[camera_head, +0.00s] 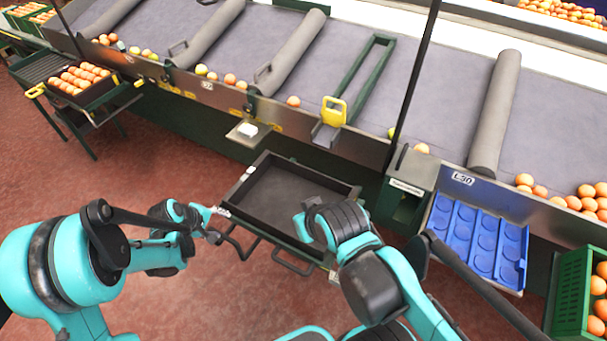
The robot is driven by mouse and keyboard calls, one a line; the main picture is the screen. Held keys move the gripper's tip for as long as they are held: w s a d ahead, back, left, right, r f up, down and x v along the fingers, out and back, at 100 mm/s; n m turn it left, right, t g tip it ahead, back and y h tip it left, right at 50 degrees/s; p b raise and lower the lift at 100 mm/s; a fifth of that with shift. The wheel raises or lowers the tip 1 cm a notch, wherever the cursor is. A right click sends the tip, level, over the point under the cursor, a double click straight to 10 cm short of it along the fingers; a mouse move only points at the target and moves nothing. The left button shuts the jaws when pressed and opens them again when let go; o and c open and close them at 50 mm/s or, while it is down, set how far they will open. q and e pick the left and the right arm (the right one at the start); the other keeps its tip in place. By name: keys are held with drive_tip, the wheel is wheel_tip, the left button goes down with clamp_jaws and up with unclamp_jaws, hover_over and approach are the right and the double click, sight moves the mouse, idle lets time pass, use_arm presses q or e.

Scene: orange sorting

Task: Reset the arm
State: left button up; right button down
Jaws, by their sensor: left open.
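My left gripper (224,233) shows at the left front side of an empty dark tray (240,189). It is open, with nothing between its fingers. My right arm reaches in from the lower right. Its wrist bends over the tray's right side, and the arm hides its gripper's fingertips. The tray stands in front of the sorting machine, and its floor is bare.
The grey sorting belt (420,90) runs across the back, with several oranges along its lower edge. A blue moulded tray (463,237) and a green crate of oranges (567,290) are at right. A cart with oranges (97,92) stands at left. Red floor is open at left.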

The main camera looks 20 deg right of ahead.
use_arm(q)
drive_tip(key=s+a+r+m+t+y, duration=0.1)
drive_tip(key=s+a+r, duration=0.25)
drive_tip(key=r, duration=0.35)
drive_tip(key=s+a+r+m+t+y, duration=0.1)
drive_tip(key=s+a+r+m, duration=0.15)
drive_tip(key=a+r, duration=0.4)
drive_tip(key=s+a+r+m+t+y, duration=0.1)
drive_tip(key=s+a+r, duration=0.2)
drive_tip(key=s, duration=0.4)
drive_tip(key=s+a+r+m+y, duration=0.1)
drive_tip(key=s+a+r+m, duration=0.1)
drive_tip(key=s, duration=0.5)
drive_tip(key=shift+s+a+r+t+y, duration=0.3)
drive_tip(key=shift+a+r+t+y, duration=0.1)
drive_tip(key=shift+a+r, duration=0.45)
drive_tip(key=shift+d+m, duration=0.15)
drive_tip(key=shift+m, duration=0.1)
drive_tip(key=shift+c, duration=0.3)
